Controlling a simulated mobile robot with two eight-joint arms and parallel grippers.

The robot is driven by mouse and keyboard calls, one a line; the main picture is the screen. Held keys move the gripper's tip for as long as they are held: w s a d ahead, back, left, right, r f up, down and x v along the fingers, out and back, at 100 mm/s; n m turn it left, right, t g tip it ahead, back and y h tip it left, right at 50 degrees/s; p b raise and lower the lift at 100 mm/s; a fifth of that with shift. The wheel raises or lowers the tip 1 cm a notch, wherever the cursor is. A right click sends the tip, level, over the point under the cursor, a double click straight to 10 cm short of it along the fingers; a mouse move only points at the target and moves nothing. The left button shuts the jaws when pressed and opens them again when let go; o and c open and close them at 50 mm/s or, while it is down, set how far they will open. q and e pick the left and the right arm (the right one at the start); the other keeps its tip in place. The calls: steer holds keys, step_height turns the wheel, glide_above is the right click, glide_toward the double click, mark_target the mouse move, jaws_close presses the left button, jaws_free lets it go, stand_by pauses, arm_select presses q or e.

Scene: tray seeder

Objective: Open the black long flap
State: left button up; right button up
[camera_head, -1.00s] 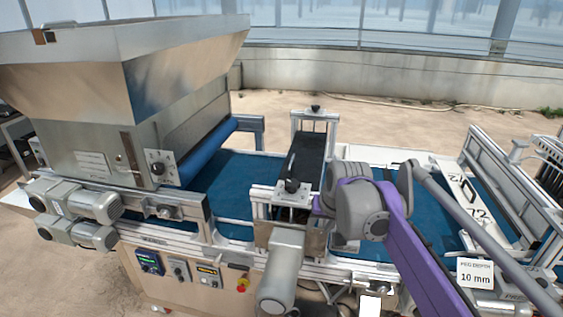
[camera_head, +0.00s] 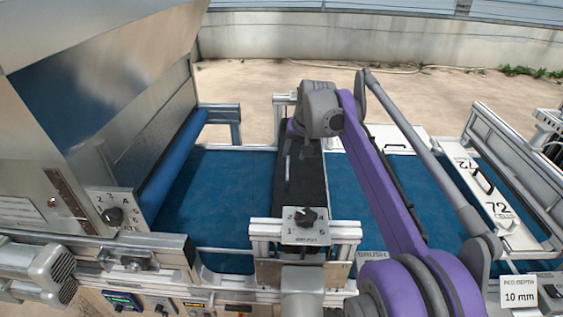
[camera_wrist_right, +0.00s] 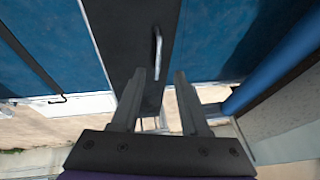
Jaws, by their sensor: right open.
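The black long flap (camera_head: 312,185) is a narrow dark panel lying across the blue belt, and it looks closed. It carries a slim metal handle (camera_head: 288,168) near its left edge. In the right wrist view the flap (camera_wrist_right: 125,25) runs away from the gripper, and the handle (camera_wrist_right: 157,50) stands up on it. My right gripper (camera_wrist_right: 160,73) is open and empty, with its fingertips above the flap's far end. The handle shows just beyond the gap between the fingertips; whether they touch it cannot be told. My left gripper is not in view.
A dial mount (camera_head: 306,226) stands at the flap's near end. A large metal hopper (camera_head: 110,80) and a blue roller (camera_head: 175,165) are on the left. White plates (camera_head: 490,195) with handles lie on the right. The blue belt (camera_head: 230,185) beside the flap is clear.

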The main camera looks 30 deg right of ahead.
mark_target(288, 172)
steer(key=x, duration=1)
steer(key=shift+s+f, duration=0.2)
jaws_close()
stand_by(1.1)
